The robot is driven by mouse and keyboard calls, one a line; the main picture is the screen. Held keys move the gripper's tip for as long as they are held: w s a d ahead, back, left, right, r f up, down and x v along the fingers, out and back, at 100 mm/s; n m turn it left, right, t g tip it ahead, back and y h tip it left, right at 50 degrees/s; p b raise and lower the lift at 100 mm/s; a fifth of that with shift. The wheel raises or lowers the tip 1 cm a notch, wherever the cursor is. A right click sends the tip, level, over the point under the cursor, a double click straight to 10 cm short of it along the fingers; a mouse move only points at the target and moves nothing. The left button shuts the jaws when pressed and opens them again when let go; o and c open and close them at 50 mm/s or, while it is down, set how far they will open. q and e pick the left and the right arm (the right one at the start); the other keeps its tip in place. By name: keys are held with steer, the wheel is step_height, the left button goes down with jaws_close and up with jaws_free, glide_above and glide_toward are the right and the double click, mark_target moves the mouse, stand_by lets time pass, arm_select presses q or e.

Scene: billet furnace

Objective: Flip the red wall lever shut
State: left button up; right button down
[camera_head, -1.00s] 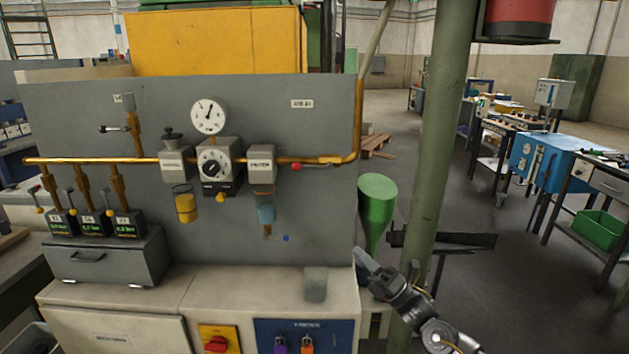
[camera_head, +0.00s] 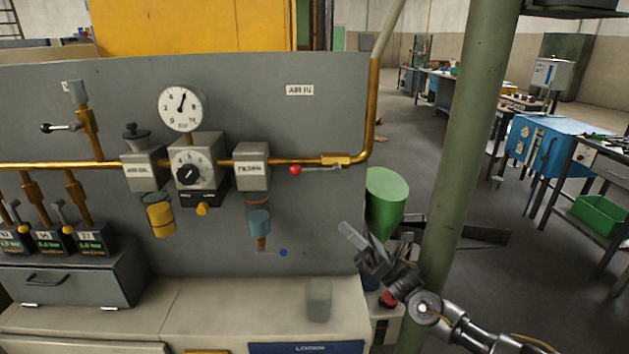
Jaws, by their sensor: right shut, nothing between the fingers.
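The red-knobbed wall lever (camera_head: 296,170) is at the right end of the copper pipe on the grey panel, below the AIR IN label. Its thin handle lies about level along the pipe, with the red ball at its left end and a brass valve body (camera_head: 336,160) at its right. My right gripper (camera_head: 346,231) is shut and empty, below and a little right of the lever in the picture, apart from it. My left gripper is not in view.
A pressure gauge (camera_head: 183,108), a regulator (camera_head: 200,170) and a filter block (camera_head: 252,167) sit left of the lever. A grey cup (camera_head: 319,299) stands on the bench ledge. A green funnel (camera_head: 385,197) and a green post (camera_head: 465,150) are to the right.

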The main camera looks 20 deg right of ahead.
mark_target(314, 170)
arm_select(q)
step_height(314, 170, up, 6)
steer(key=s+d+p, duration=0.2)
steer(key=p, duration=0.4)
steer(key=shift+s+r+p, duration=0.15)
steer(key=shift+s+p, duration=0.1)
steer(key=shift+p, duration=0.05)
arm_select(e)
steer(key=d+r+x, duration=0.2)
steer(key=x, duration=1.1)
steer(key=shift+s, duration=0.35)
